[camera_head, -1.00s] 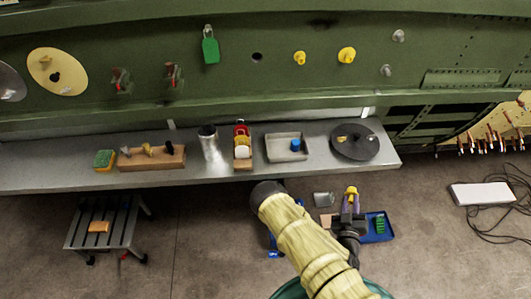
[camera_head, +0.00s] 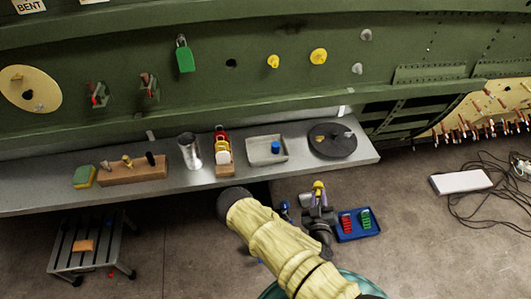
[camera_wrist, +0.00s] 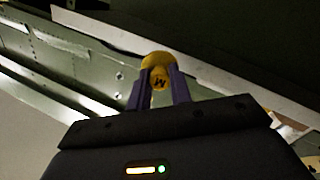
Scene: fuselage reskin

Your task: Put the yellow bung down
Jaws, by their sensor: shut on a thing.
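My gripper (camera_head: 318,193) is shut on the yellow bung (camera_head: 319,185), out in front of the bench and above the floor. In the wrist view the bung (camera_wrist: 157,62) has a round yellow head and a stub marked "M". The purple fingers of my gripper (camera_wrist: 158,88) are on either side of that stub. Two other yellow plugs, a smaller one (camera_head: 273,62) and a larger one (camera_head: 318,56), sit in the green fuselage skin.
The grey bench (camera_head: 60,192) carries a wooden block (camera_head: 135,174), a metal cylinder (camera_head: 189,150), a shallow grey tray (camera_head: 254,158) with a blue item, and a dark round plate (camera_head: 325,150). A blue tray (camera_head: 372,233) and a white box (camera_head: 461,182) are on the floor.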

